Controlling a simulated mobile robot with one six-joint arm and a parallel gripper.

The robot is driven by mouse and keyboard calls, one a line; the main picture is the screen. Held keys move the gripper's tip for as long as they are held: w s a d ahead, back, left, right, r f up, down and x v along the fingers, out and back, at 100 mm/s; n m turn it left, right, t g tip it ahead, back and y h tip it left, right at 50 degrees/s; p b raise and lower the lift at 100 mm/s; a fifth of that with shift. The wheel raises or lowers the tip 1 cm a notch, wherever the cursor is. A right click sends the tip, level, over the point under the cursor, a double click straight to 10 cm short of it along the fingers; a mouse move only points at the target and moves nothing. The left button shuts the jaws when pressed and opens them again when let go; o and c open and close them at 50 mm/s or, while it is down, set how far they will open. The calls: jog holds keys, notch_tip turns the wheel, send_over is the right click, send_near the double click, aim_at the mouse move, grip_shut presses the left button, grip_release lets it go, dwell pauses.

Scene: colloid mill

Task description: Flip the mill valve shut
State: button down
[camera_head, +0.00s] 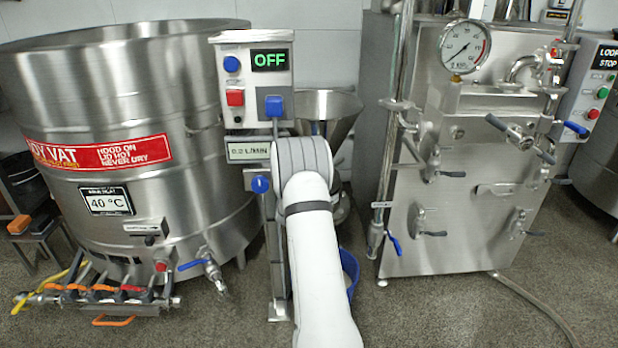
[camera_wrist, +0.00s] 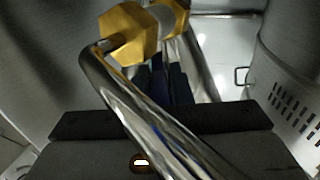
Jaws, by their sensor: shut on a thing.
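In the wrist view, a valve with a brass hex body (camera_wrist: 128,36) sits at the upper middle, and a bent chrome tube (camera_wrist: 135,105) runs from it across the front of my gripper. My gripper (camera_wrist: 168,78) reaches up behind the tube and is shut on a dark blue lever (camera_wrist: 158,66) below the brass body. The tube covers part of the fingers and the lever, so the lever's exact angle is unclear. In the head view, my white arm covers the valve and gripper; the mill's steel hopper (camera_head: 326,104) shows behind it.
A control box (camera_head: 252,80) reading OFF stands above the mill. A large steel vat (camera_head: 120,100) is on the left, with a hose manifold (camera_head: 95,292) at its foot. A steel machine with a gauge (camera_head: 464,46) stands on the right. A blue bucket (camera_head: 349,268) is behind my arm.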

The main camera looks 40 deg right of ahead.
jog(key=shift+w+a, duration=0.2)
jog(key=shift+a, duration=0.05)
jog(key=c, duration=1.6)
grip_release()
jog(key=o, duration=0.3)
jog(key=shift+s+d, duration=0.2)
jog(key=shift+s, duration=0.05)
